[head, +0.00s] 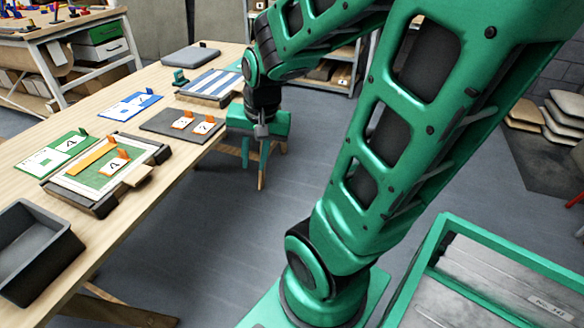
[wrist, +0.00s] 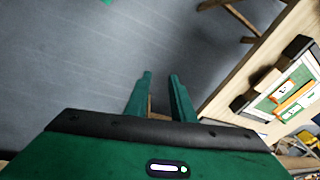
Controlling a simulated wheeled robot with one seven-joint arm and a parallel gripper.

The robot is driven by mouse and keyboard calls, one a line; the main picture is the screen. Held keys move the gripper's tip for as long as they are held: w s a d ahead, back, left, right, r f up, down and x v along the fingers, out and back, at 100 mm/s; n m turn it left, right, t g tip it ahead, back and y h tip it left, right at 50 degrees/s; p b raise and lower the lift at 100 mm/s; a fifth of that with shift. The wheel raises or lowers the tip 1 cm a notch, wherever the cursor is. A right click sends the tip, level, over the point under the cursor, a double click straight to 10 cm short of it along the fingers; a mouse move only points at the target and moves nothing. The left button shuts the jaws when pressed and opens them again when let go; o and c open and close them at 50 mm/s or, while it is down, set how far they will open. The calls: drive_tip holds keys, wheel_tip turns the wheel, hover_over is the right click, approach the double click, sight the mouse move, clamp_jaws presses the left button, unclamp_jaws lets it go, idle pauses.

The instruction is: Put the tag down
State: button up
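My gripper (head: 255,158) hangs fingers-down beside the right edge of the table, over the floor. In the wrist view its two green fingers (wrist: 160,76) are apart, with no tag visible between them. A small tan strip shows low between the fingers; I cannot tell what it is. Two white tags with orange clips (head: 182,122) (head: 204,127) lie on a dark grey mat (head: 160,127) left of the gripper. Another orange-clipped tag (head: 116,165) lies on the green-and-white panel in a dark frame (head: 92,187). Which tag the task means is unclear.
The wooden table (head: 170,165) also holds a blue panel (head: 131,106), a green panel (head: 55,155), a striped blue-and-white panel (head: 210,84) and an empty dark bin (head: 35,250). Open floor (head: 215,235) lies right of the table. Shelves stand behind.

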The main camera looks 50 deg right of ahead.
drive_tip(key=s+r+n+g, duration=0.2)
drive_tip(key=s+r+n, duration=0.1)
drive_tip(key=s, duration=0.9)
drive_tip(key=shift+s+d+n+g, duration=0.15)
drive_tip(key=shift+d+n+g, duration=0.25)
drive_tip(key=shift+n, duration=0.3)
drive_tip(key=shift+w+f, duration=0.2)
drive_tip(key=shift+w, duration=0.45)
